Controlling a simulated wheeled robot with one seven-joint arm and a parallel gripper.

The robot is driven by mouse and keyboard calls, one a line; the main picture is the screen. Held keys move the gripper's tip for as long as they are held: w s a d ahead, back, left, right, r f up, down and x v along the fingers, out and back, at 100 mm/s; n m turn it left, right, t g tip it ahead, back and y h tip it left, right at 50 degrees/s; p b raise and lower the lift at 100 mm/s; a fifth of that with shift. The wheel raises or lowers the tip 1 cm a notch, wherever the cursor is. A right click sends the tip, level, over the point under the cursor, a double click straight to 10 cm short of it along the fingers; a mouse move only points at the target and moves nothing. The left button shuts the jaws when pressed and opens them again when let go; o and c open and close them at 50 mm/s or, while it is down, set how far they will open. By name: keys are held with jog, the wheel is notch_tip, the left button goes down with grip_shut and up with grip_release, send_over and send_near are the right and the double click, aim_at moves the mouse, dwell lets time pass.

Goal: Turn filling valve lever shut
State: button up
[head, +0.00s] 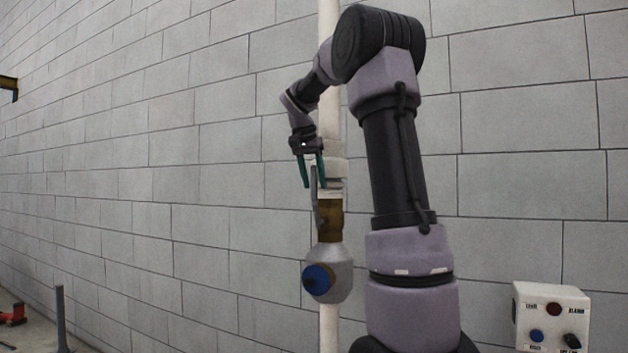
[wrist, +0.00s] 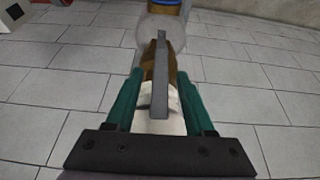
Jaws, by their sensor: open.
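The filling valve lever (head: 314,195) is a thin grey bar. It stands upright beside a brown valve body (head: 331,218) on the white vertical pipe. My gripper (head: 313,186) points down with its green fingers apart at the lever's upper end. In the wrist view the lever (wrist: 161,85) runs between the two fingers of my gripper (wrist: 160,73), with a gap on each side. The brown valve body (wrist: 150,62) shows behind the lever. Whether a finger touches the lever in depth is hard to tell.
Below the valve is a grey rounded fitting with a blue round part (head: 318,279). The white pipe (head: 329,325) runs along a grey block wall (head: 220,180). A white control box (head: 551,315) is at the lower right. A grey post (head: 61,320) stands at the lower left.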

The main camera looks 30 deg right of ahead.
grip_shut()
dwell(1.4)
